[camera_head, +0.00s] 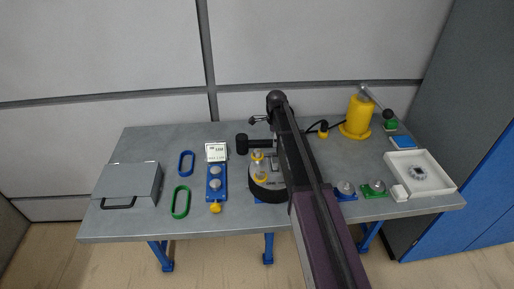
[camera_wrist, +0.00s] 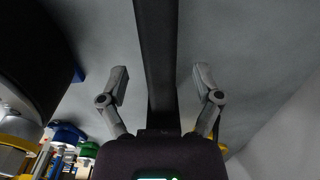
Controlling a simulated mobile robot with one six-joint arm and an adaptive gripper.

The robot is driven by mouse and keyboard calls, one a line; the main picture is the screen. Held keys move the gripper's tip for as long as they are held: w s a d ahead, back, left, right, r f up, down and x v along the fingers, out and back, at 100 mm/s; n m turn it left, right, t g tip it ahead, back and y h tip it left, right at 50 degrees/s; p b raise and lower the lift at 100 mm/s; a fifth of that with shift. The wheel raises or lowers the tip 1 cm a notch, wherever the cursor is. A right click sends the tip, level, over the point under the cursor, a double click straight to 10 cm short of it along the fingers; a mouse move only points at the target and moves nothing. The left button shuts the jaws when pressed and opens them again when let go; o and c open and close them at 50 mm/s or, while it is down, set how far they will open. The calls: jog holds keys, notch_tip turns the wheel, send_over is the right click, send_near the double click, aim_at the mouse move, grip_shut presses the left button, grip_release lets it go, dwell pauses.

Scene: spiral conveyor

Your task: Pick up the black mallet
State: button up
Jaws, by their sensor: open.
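The black mallet (camera_head: 243,145) lies near the middle of the table in the head view, its head at the left and its handle running right toward my arm. The handle's right end is at or behind my arm. My gripper (camera_wrist: 162,82) shows in the wrist view with its two grey fingers apart. A dark bar passes between or behind the fingers; I cannot tell what it is or whether it touches them. In the head view my arm hides most of the gripper, so its distance from the mallet is unclear.
A round black-based device (camera_head: 262,190) stands just below the mallet. The grey table (camera_head: 140,145) also holds a grey box (camera_head: 128,183), a blue fixture (camera_head: 216,184), a yellow bottle-shaped tool (camera_head: 357,118) and a white tray (camera_head: 440,182).

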jog(key=shift+f+b, duration=0.95)
jog(key=shift+f, duration=0.35)
grip_shut()
